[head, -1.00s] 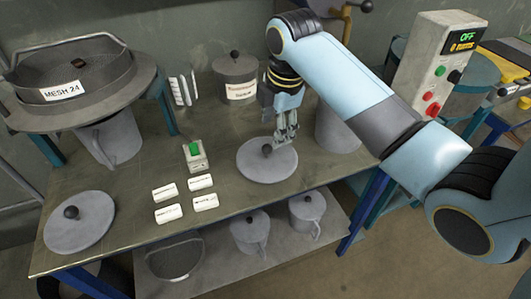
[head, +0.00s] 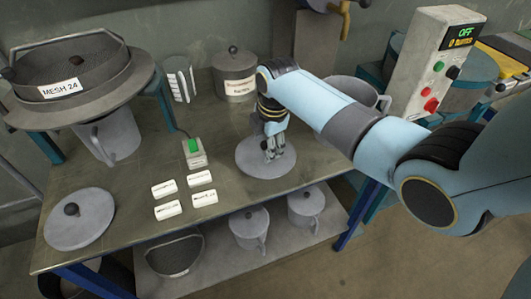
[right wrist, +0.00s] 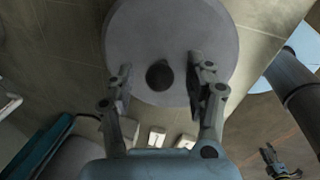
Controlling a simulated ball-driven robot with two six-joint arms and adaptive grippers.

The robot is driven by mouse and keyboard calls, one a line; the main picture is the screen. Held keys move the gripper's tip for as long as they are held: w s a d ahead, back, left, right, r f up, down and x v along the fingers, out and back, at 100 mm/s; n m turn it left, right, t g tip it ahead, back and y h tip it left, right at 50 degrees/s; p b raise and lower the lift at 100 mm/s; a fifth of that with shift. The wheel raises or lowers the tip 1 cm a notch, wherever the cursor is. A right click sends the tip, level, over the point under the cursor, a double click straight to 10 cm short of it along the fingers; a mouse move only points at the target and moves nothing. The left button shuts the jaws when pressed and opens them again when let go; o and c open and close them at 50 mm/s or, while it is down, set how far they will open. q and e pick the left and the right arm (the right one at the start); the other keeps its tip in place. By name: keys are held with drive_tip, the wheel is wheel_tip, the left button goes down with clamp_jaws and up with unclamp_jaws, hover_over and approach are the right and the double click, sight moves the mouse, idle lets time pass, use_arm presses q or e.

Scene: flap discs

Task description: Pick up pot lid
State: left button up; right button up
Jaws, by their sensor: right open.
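A round grey pot lid (head: 262,168) lies flat on the table, and it also shows in the right wrist view (right wrist: 172,22). Its dark ball knob (right wrist: 160,75) sits between the fingers of my right gripper (right wrist: 160,90). The right gripper is open, with a finger on each side of the knob and a gap to it on both sides. In the head view the right gripper (head: 273,152) points down over the lid and hides the knob. A second grey lid (head: 92,222) with a dark knob lies at the table's front left.
White labels (head: 168,210) and a small box with a green button (head: 194,153) lie left of the middle lid. A lidded pot (head: 236,84) and an open pot (head: 352,88) stand behind. A sieve (head: 65,75) stands at left, a control box (head: 432,65) at right.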

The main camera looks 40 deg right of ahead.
drive_tip(key=shift+c, duration=0.3)
clamp_jaws()
